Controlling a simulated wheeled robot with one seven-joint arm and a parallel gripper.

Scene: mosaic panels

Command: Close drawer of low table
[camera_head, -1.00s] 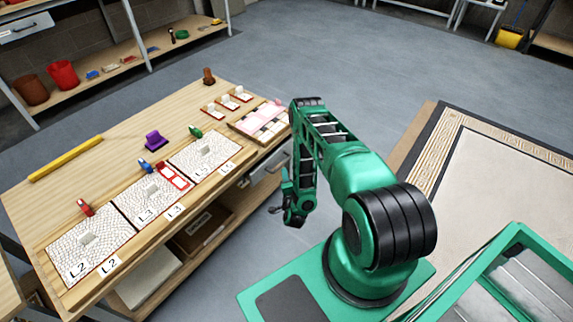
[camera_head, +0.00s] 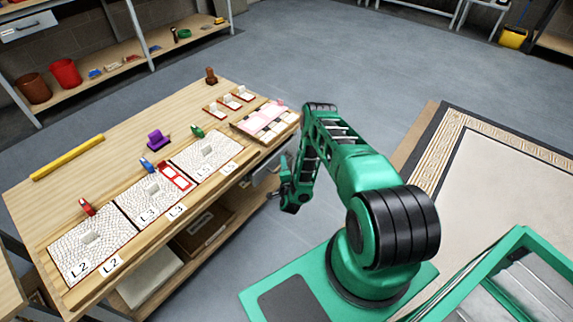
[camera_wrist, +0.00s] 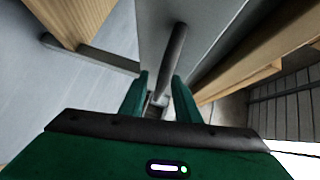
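The low table (camera_head: 118,165) is wooden and stands at the left in the head view. A grey drawer (camera_head: 264,172) sits under its right end, partly hidden by my arm, so how far it is out is unclear. In the wrist view a grey panel (camera_wrist: 205,22), apparently the drawer front, carries a dark bar handle (camera_wrist: 174,55). My gripper (camera_head: 282,200) is beside the drawer. In the wrist view its green fingers (camera_wrist: 161,76) are apart, with the bar running between them in the picture. Contact with the bar cannot be told.
Mosaic panels (camera_head: 90,245), small clamps and a yellow bar (camera_head: 67,157) lie on the tabletop. A lower shelf holds a brown box (camera_head: 203,232). A wooden edge (camera_wrist: 265,60) is close on the right in the wrist view. The grey floor beyond my arm is clear.

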